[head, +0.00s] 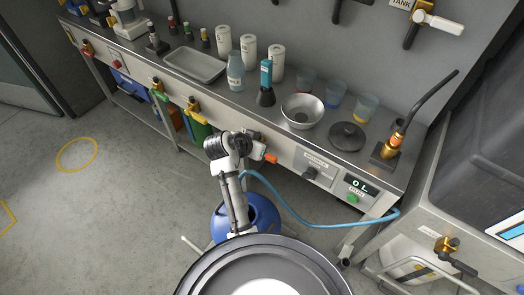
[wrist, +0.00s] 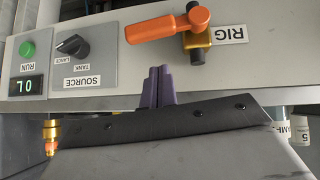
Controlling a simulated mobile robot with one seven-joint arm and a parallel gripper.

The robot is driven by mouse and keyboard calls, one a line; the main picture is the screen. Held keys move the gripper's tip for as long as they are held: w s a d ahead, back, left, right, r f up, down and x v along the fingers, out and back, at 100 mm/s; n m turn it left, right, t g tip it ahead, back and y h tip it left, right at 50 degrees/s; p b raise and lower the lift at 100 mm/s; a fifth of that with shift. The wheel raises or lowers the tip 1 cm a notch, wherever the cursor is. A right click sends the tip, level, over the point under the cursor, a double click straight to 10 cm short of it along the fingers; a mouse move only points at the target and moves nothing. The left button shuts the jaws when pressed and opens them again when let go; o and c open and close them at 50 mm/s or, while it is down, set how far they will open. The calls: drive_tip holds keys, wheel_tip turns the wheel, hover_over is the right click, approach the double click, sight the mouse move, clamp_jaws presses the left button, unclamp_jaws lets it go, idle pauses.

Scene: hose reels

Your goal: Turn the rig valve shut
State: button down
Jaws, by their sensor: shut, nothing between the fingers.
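The rig valve has an orange lever (wrist: 165,25) on a brass body (wrist: 197,40), beside a RIG label (wrist: 230,30) that shows upside down in the wrist view. The lever lies nearly level along the panel, reaching left from the brass body in that view. In the head view the orange lever end (head: 271,158) shows just right of my arm's end; the rest of the valve is largely hidden. My gripper (wrist: 157,72) has its purple fingers together and empty. In the wrist view the fingertips appear just below the lever, seemingly apart from it.
A panel with a SOURCE knob (wrist: 73,46), a green RUN button (wrist: 27,49) and a display reading 0 L (wrist: 26,86) is beside the valve. A blue hose (head: 310,220) loops below the bench. A steel bowl (head: 302,111) and bottles stand on the bench top.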

drive_tip(key=shift+s+d+f, duration=0.1)
drive_tip(key=shift+s+f, duration=0.05)
drive_tip(key=shift+f, duration=0.8)
drive_tip(key=shift+s+d+f, duration=0.1)
drive_tip(key=shift+f, duration=0.8)
